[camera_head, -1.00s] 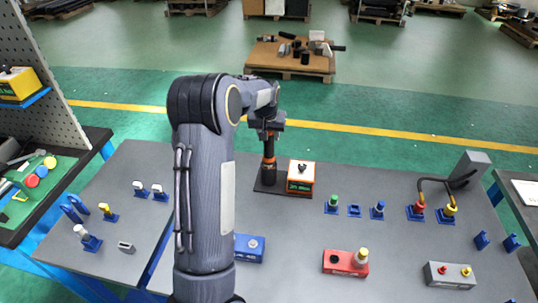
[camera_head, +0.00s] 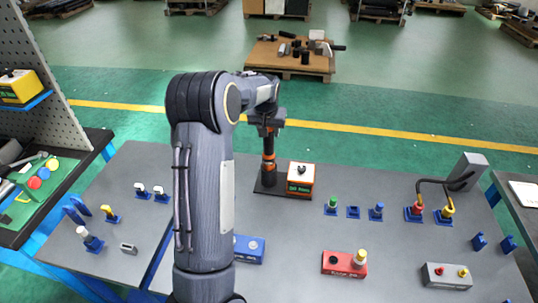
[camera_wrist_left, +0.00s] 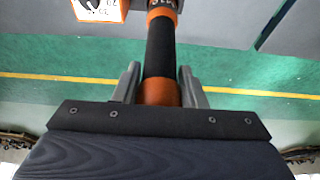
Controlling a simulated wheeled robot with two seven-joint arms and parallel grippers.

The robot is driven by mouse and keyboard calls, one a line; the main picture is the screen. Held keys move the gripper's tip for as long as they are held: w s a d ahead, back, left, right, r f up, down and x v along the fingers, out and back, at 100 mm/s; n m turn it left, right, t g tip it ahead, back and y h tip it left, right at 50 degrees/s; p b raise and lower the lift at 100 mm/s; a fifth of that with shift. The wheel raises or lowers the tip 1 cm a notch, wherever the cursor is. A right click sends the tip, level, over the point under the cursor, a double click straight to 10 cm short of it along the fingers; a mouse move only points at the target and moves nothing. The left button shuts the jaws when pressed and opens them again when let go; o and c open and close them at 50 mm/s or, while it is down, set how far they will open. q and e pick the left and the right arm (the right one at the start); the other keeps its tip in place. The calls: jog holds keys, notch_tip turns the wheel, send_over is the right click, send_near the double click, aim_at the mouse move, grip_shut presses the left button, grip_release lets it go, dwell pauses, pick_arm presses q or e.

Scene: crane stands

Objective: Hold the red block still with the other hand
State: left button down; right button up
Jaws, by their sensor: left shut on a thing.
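The red block (camera_head: 344,264) lies on the grey bench at the front, right of my arm. It has a dark hole at its left and a grey peg with a yellow top (camera_head: 361,256) at its right. No gripper touches it. My left gripper (camera_head: 268,131) is at the back of the bench, shut on a black post with orange bands (camera_head: 268,164). The post stands upright on a dark base plate. In the left wrist view the post (camera_wrist_left: 160,55) runs between the two fingers (camera_wrist_left: 160,88). My right gripper is not in view.
An orange and white box (camera_head: 300,179) stands beside the post. A blue block (camera_head: 249,249) is partly behind my arm. A grey block (camera_head: 446,275) with two knobs is at the right. Small blue holders (camera_head: 353,211) stand mid-right. Bench around the red block is clear.

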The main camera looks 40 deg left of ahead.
pick_arm(q)
jog(key=shift+r+p, duration=1.1)
jog(key=shift+r, duration=3.5)
jog(key=shift+f, duration=0.1)
